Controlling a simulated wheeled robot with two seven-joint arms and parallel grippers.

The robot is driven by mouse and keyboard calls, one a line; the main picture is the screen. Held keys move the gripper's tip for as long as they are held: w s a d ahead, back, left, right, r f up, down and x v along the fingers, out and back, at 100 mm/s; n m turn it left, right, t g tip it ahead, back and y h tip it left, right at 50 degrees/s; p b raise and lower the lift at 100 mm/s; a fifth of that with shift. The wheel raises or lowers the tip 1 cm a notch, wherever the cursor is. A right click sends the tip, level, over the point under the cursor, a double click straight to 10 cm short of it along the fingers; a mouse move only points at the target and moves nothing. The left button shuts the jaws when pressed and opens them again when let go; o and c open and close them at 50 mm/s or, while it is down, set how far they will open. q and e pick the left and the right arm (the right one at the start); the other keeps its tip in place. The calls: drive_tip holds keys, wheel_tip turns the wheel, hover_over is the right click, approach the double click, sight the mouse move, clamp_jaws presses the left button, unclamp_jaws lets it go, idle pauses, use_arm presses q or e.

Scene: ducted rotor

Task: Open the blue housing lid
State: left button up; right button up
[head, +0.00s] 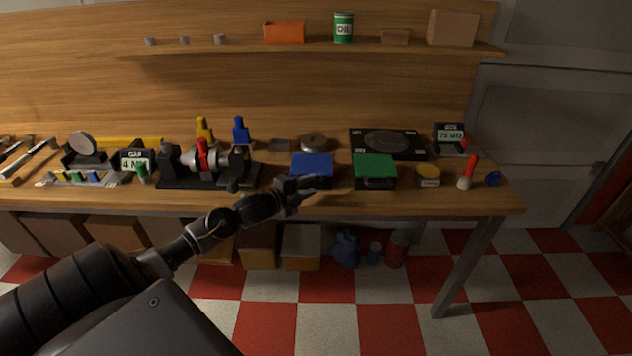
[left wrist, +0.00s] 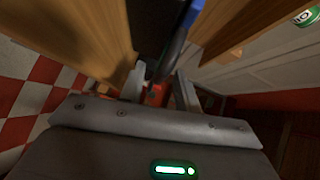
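The blue housing (head: 312,166) is a box near the front edge of the bench, right of the middle. Its blue lid lies flat and closed on top. My left gripper (head: 306,183) is at its front side, and its fingers cover part of the front face. In the left wrist view the two fingers (left wrist: 160,92) stand apart, with a dark bluish edge (left wrist: 174,48) between and beyond them. Whether either finger touches it cannot be told. My right gripper is not in view.
A green box (head: 375,168) stands just right of the blue housing. A grinder-like machine (head: 203,160) stands to its left. A round metal part (head: 313,142) and a black plate (head: 388,143) lie behind. The wooden bench (head: 480,200) is bare near its front right corner.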

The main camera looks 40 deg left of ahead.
use_arm(q)
drive_tip(key=shift+x, duration=1.15)
drive_tip(key=shift+w+d, duration=0.1)
drive_tip(key=shift+w, duration=0.45)
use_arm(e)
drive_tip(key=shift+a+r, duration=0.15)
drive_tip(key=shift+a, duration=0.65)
use_arm(q)
drive_tip(key=shift+f, duration=0.1)
drive_tip(key=c, duration=0.6)
drive_tip(key=shift+d+f, duration=0.1)
clamp_jaws()
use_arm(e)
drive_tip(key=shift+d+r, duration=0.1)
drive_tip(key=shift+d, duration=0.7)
